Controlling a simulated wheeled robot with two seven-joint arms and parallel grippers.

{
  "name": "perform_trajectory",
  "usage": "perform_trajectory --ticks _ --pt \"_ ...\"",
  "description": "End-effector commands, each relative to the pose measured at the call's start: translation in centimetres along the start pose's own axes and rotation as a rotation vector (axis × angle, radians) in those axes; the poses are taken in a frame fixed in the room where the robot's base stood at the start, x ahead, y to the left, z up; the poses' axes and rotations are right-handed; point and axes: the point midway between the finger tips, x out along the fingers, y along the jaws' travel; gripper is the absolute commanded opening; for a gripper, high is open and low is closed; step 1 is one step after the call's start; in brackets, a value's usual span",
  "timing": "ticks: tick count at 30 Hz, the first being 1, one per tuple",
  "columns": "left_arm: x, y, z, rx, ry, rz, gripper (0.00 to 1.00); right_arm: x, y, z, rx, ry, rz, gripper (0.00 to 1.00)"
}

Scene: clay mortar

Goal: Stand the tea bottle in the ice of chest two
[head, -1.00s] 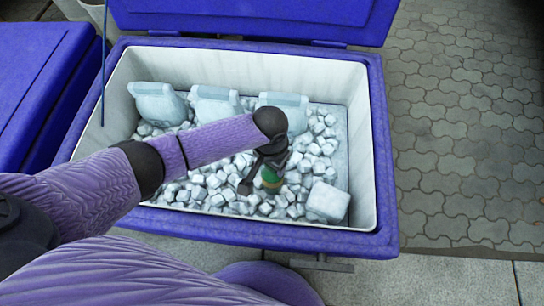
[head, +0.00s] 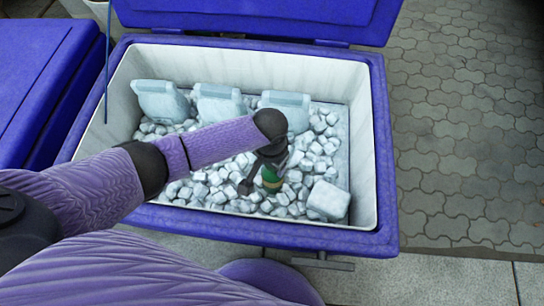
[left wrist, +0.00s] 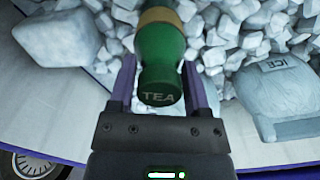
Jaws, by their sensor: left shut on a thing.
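The green tea bottle (head: 271,179) is inside the open blue chest (head: 384,170), at the ice in the front middle part. My left gripper (head: 262,170) reaches down into the chest from the left and is shut on the bottle. In the left wrist view the bottle (left wrist: 160,62) sits between my two fingers, its cap marked TEA facing the camera and a tan band farther down. Ice cubes (left wrist: 225,30) lie around it. The bottle's lower end is hidden, so I cannot tell how deep it sits. My right gripper is out of view.
Several pale ice packs (head: 219,104) stand along the chest's back wall. A large ice block (head: 328,201) lies right of the bottle. The chest's lid (head: 255,15) is raised at the back. Another blue chest (head: 40,85) stands at left, closed. Paving is clear at right.

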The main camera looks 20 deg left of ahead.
Motion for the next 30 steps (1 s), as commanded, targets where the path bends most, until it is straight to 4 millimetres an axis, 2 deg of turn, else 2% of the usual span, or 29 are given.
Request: perform_trajectory --ticks 20,21,25,30 --pt "1.1 0.0 0.0 0.0 0.0 0.0 0.03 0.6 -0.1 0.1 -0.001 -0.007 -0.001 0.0" --pt "1.0 0.0 0.0 0.0 0.001 0.0 0.7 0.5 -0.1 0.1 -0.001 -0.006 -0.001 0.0" --pt "1.0 0.0 0.0 0.0 0.001 0.0 0.98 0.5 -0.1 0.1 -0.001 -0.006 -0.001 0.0" --pt "1.0 0.0 0.0 0.0 0.0 0.0 1.0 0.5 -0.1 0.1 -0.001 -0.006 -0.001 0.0"
